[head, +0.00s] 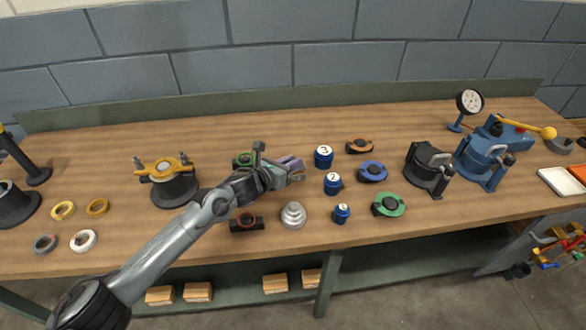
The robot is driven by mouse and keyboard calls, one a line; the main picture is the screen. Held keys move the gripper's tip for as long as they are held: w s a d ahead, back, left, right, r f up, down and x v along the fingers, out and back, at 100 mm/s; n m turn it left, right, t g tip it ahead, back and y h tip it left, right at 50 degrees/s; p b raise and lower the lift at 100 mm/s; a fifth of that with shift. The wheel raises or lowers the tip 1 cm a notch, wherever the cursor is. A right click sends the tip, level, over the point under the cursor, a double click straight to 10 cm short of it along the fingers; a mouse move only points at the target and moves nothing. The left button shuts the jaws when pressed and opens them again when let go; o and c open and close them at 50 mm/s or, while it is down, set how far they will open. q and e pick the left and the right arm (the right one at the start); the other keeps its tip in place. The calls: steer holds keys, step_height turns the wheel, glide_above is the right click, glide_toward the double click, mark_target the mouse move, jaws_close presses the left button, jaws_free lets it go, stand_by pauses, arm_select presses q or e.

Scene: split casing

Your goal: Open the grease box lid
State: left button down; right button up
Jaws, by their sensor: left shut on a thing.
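My left gripper (279,176) reaches in from the left over the middle of the workbench. It is shut on a small purple and tan thing (291,163), which looks like the grease box with its lid. The gripper hides part of it, and I cannot tell whether the lid is raised. My right gripper does not show.
On the bench (330,120), blue numbered canisters (324,157) stand right of the gripper. A stepped silver piece (293,214) and a dark block with an orange ring (246,223) are in front. The bench's back strip is clear.

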arm_select(q)
steer(key=a+n+t+h+b, duration=0.1)
steer(key=r+n+h+b, duration=0.1)
steer(key=b, duration=0.1)
steer(key=shift+s+a+t, duration=0.1)
steer(key=shift+a+t, duration=0.25)
steer(key=shift+t, duration=0.05)
steer(key=shift+a+r+n+t+h+b, duration=0.4)
steer(key=shift+t+b, duration=0.1)
steer(key=shift+b, duration=0.35)
steer(key=c, duration=1)
jaws_free()
steer(key=shift+c, duration=0.2)
steer(key=shift+s+a, duration=0.3)
steer(key=shift+s, duration=0.1)
steer(key=p+v, duration=0.2)
steer(key=v, duration=0.8)
steer(key=shift+d, duration=0.1)
